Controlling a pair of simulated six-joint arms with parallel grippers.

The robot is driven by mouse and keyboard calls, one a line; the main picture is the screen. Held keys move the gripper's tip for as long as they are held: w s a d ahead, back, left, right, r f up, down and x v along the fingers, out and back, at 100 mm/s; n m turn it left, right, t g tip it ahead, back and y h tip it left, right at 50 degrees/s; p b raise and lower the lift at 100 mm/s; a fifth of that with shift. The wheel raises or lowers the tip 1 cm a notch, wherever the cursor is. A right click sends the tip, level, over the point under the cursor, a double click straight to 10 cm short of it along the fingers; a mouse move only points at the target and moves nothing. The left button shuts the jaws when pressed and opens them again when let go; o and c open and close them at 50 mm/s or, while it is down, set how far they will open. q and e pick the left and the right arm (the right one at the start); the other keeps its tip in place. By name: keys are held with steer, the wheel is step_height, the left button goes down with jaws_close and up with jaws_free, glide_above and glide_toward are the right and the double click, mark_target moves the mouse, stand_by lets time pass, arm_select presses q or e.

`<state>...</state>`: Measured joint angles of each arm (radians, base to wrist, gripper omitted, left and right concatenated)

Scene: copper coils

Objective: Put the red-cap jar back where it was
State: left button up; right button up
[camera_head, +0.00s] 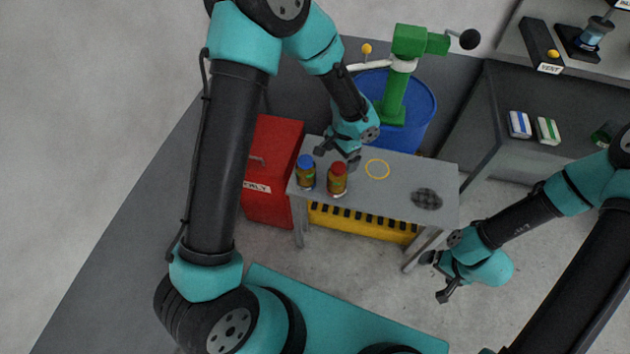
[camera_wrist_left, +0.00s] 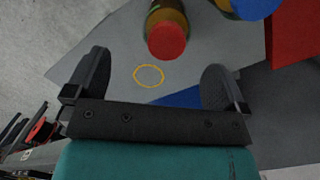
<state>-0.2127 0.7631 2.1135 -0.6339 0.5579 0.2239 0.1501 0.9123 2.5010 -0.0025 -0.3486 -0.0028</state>
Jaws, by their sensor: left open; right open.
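The red-cap jar (camera_head: 337,182) stands upright on a small grey table (camera_head: 400,195), beside a blue-cap jar (camera_head: 306,174) on its left. A thin yellow ring (camera_head: 377,161) is marked on the table to the right of the red-cap jar, and nothing stands in it. My left gripper (camera_head: 338,156) is open and empty, just behind the jars. In the left wrist view the red-cap jar (camera_wrist_left: 168,38) shows beyond the open fingers (camera_wrist_left: 153,80), with the yellow ring (camera_wrist_left: 149,67) between them. My right gripper (camera_head: 437,277) is open and empty, off the table's right end.
A dark round mesh pad (camera_head: 427,199) lies at the table's right. A red cabinet (camera_head: 273,200) stands left of the table, and a blue drum (camera_head: 421,105) with a green pump (camera_head: 397,80) behind it. A grey bench (camera_head: 470,110) is at the right.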

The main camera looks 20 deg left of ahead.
arm_select(q)
steer(key=s+a+f+n+h, duration=0.1)
steer(key=s+a+f+n, duration=0.1)
steer(key=s+f+n, duration=0.1)
steer(key=s+a+f+n+t+h, duration=0.1)
steer(key=s+a+f+n, duration=0.1)
steer(key=s+f, duration=0.4)
steer(key=s+a+f+n+t+h, duration=0.1)
steer(key=s+a+f+n, duration=0.2)
steer(key=s, duration=0.5)
steer(key=shift+s+a+f+n+h, duration=0.3)
steer(key=shift+f+h, duration=0.1)
steer(key=shift+f, duration=0.3)
